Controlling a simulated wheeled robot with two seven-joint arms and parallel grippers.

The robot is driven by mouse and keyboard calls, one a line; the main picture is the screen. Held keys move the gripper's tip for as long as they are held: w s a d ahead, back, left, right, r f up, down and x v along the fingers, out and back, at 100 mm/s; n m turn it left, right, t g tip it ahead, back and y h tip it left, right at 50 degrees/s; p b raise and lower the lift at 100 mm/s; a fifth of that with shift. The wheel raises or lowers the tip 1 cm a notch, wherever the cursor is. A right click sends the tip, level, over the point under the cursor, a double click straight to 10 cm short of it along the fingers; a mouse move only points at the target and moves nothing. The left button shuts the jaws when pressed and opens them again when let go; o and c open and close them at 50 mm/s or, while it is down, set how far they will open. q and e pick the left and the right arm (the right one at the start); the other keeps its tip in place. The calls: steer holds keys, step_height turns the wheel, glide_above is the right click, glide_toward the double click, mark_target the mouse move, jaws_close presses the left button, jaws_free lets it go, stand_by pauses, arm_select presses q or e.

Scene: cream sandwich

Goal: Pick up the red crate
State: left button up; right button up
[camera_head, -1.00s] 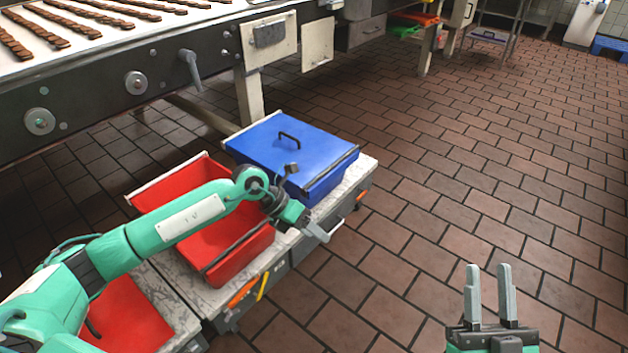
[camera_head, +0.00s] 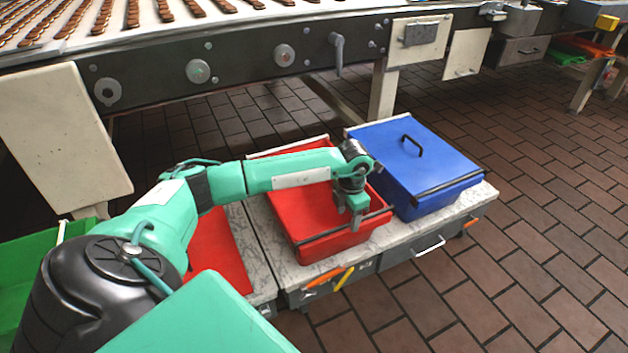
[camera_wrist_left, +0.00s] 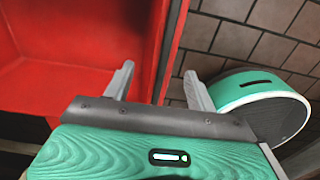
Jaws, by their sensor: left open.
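The open red crate (camera_head: 310,220) sits on a marble-topped cart (camera_head: 270,235), with a dark bar along its front rim. My left arm reaches across it and hides part of its back and interior. My left gripper (camera_head: 355,210) points down at the crate's front rim, near its right end. In the left wrist view the open fingers (camera_wrist_left: 161,86) are on either side of the red crate's wall (camera_wrist_left: 140,30) and dark bar. Whether they touch the wall I cannot tell. My right gripper is out of view.
A blue crate (camera_head: 415,165) with a black handle stands close to the right of the red one. Another red surface (camera_head: 215,255) lies to the left, partly behind my arm. A conveyor (camera_head: 240,65) runs behind. The tiled floor (camera_head: 530,270) at right is clear.

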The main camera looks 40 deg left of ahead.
mark_target(346, 228)
arm_select(q)
steer(key=f+b, duration=0.1)
steer(key=f, duration=0.2)
steer(key=f+b, duration=0.1)
steer(key=f, duration=0.2)
steer(key=shift+s, duration=0.2)
steer(key=shift+r, duration=0.1)
jaws_close()
steer(key=shift+w+r, duration=0.1)
